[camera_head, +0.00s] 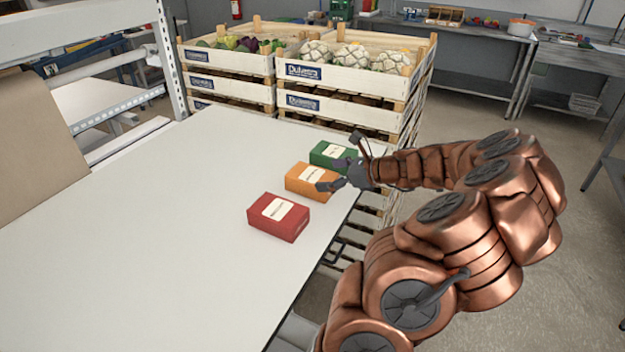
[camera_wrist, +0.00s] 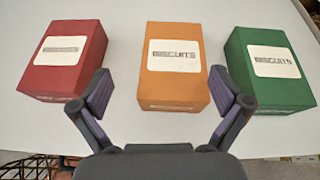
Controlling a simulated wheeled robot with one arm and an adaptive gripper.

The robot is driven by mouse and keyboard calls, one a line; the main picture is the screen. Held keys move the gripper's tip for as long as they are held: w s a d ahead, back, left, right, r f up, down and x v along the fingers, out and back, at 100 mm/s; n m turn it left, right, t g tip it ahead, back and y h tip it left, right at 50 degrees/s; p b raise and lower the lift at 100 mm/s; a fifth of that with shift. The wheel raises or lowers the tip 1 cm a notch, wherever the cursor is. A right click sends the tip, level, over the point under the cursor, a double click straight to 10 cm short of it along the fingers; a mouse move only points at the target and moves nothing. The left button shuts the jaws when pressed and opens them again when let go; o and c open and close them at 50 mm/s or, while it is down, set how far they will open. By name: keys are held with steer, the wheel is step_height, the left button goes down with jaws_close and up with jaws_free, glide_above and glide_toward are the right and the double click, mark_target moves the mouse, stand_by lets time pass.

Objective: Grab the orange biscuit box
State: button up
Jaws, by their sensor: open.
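The orange biscuit box (camera_head: 306,179) lies on the white table between a red box (camera_head: 279,217) and a green box (camera_head: 333,154), near the table's right edge. In the wrist view the orange box (camera_wrist: 174,68) is in the middle, with a white label reading "BISCUITS". My gripper (camera_head: 335,174) is open at the near end of the orange box. In the wrist view its two fingers (camera_wrist: 164,96) stand apart on either side of that end. Nothing is held. Whether a finger touches the box I cannot tell.
The red box (camera_wrist: 66,58) is close to the left finger and the green box (camera_wrist: 268,66) close to the right finger. The table (camera_head: 130,230) is bare to the left. Stacked crates (camera_head: 330,78) of produce stand behind the table.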

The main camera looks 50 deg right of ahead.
mark_target(313, 175)
steer(key=shift+s+d+f+m+h, duration=0.15)
steer(key=shift+s+d+m, duration=0.05)
steer(key=shift+d, duration=0.2)
steer(key=shift+s+d+f+m+h, duration=0.1)
steer(key=shift+s+d+m+h, duration=0.1)
steer(key=shift+d, duration=0.2)
steer(key=shift+w+d, duration=0.1)
steer(key=shift+d, duration=0.05)
steer(key=shift+p+x, duration=0.7)
steer(key=shift+x, duration=0.95)
steer(key=shift+p+x, duration=0.7)
steer(key=shift+x, duration=1.4)
steer(key=c, duration=1.1)
steer(key=shift+r, duration=0.1)
